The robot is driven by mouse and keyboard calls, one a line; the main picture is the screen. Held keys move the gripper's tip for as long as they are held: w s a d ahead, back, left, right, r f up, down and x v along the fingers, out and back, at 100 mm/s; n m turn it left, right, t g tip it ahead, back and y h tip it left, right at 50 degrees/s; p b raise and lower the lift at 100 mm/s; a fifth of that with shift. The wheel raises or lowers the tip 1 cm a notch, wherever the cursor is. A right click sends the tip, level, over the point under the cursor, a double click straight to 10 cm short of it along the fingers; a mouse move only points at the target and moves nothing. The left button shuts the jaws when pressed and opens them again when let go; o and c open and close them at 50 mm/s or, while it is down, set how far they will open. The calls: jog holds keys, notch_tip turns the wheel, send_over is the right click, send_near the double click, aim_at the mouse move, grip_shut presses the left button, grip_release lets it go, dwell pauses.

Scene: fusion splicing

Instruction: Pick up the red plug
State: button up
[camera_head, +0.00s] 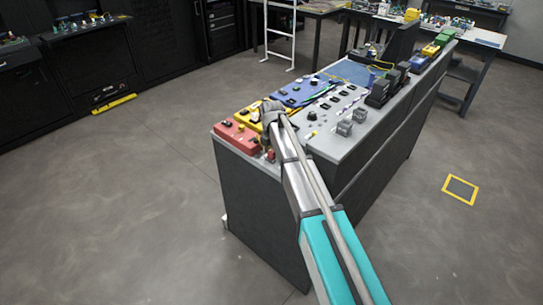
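My arm reaches from the lower right over the near end of the console. Its grey wrist end, with my gripper (269,122), is above the yellow and red panels. The fingers are too small and too hidden to tell whether they are open or shut. A small red thing (270,155), possibly the red plug, shows just left of my arm at the console's near edge. I cannot tell whether my gripper touches it. A red panel (236,138) with small dark and pale parts lies at the near left corner. My arm hides part of the console top.
The long grey console (335,143) carries a yellow panel (248,116), a blue panel (294,91), dark devices (378,92) and grey blocks (345,127). Black cabinets (160,45) stand at the back left. A white ladder-like frame (279,36) stands behind. The floor around is open.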

aim_at(272, 151)
jog(key=c, duration=0.7)
jog(key=shift+c, duration=0.2)
jog(key=shift+r, duration=0.1)
notch_tip(272, 151, up, 10)
jog(key=p, duration=1)
jog(key=shift+o, duration=1.1)
grip_shut()
